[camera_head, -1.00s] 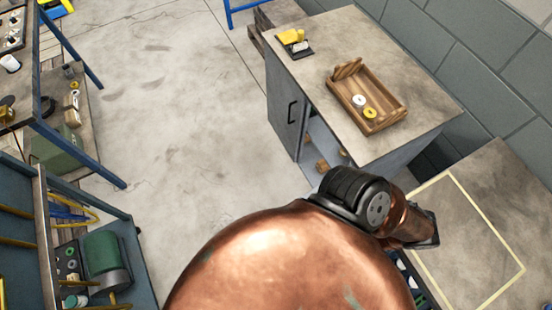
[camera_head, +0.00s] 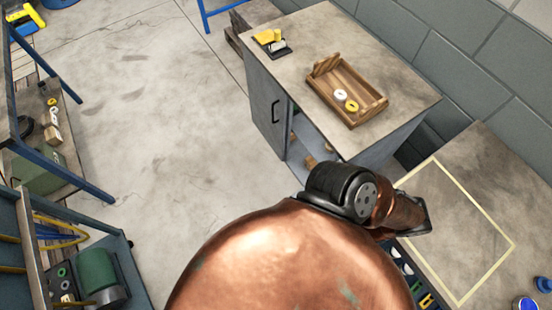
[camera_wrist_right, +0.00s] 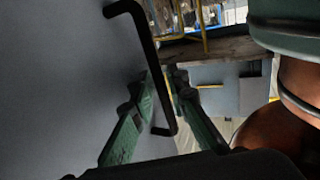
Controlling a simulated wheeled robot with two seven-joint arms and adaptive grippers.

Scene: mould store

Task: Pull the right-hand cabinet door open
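The grey cabinet (camera_head: 385,155) stands at upper right in the head view. Its left door (camera_head: 262,105), with a black handle, is shut. The right-hand compartment shows open, with shelf contents inside; the right-hand door itself is hidden behind my copper arm there. In the right wrist view a grey door face (camera_wrist_right: 60,90) fills the left side, with a black bar handle (camera_wrist_right: 143,45). My right gripper (camera_wrist_right: 166,76) has its green fingers close together on either side of the handle's lower part. My left gripper is in neither view.
A wooden tray (camera_head: 323,98) with two rings sits on the cabinet top. A bench (camera_head: 490,200) with a yellow outline is at right. A blue-framed rack (camera_head: 70,165) and a machine (camera_head: 95,270) stand at left. Open floor (camera_head: 170,130) lies between.

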